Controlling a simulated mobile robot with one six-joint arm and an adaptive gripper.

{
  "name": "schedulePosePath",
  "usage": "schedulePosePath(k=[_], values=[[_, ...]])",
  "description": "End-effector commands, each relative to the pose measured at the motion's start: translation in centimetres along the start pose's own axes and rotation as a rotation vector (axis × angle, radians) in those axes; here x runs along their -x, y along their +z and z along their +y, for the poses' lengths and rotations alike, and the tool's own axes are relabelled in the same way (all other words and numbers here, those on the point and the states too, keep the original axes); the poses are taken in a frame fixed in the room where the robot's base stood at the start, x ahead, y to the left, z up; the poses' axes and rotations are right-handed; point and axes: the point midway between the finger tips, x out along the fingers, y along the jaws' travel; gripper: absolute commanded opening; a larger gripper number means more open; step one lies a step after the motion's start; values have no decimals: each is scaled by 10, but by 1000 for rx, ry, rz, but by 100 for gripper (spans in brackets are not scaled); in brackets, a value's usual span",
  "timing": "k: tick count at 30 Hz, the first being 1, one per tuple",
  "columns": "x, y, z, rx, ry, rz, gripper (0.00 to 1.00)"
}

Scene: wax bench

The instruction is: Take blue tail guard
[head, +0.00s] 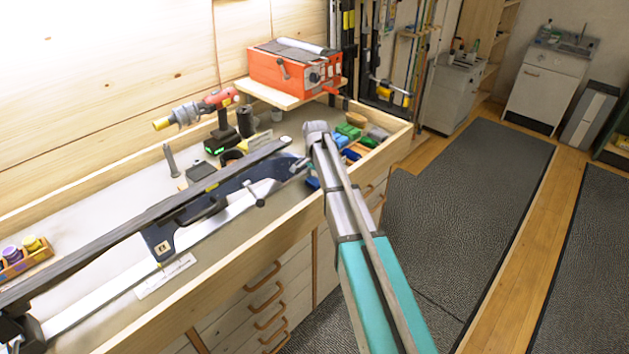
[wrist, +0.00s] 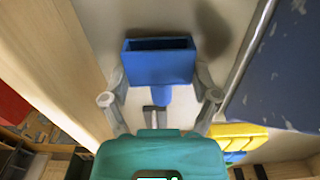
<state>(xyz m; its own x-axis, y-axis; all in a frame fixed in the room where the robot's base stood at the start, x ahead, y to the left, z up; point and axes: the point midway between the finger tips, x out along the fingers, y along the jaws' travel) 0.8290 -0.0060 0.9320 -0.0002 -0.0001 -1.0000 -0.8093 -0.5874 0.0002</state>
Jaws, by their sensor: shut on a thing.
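The blue tail guard (wrist: 158,68) is a blue block with a dark slot along its top edge, in the middle of the wrist view. My gripper (wrist: 161,82) has its two grey fingers on either side of it, shut on it. A dark shadow lies on the pale surface beside the guard. In the head view my gripper (head: 302,166) is over the bench's front part, at the end of the ski, largely hidden by my arm. A bit of blue (head: 313,183) shows just below it there; I cannot tell whether this is the guard.
A long ski (head: 222,205) lies clamped along the bench, close to my gripper. Green and blue blocks (head: 349,131) lie at the bench's right end. A red machine (head: 294,68) stands on a shelf behind. A wooden edge (wrist: 77,60) runs left of the guard.

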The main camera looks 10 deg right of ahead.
Motion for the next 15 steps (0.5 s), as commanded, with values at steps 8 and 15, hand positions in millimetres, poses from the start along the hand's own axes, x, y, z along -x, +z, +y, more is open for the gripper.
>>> schedulePosePath(k=[8,15], values=[[27,0,0,0,0,0,38],[55,14,21,0,0,0,38]])
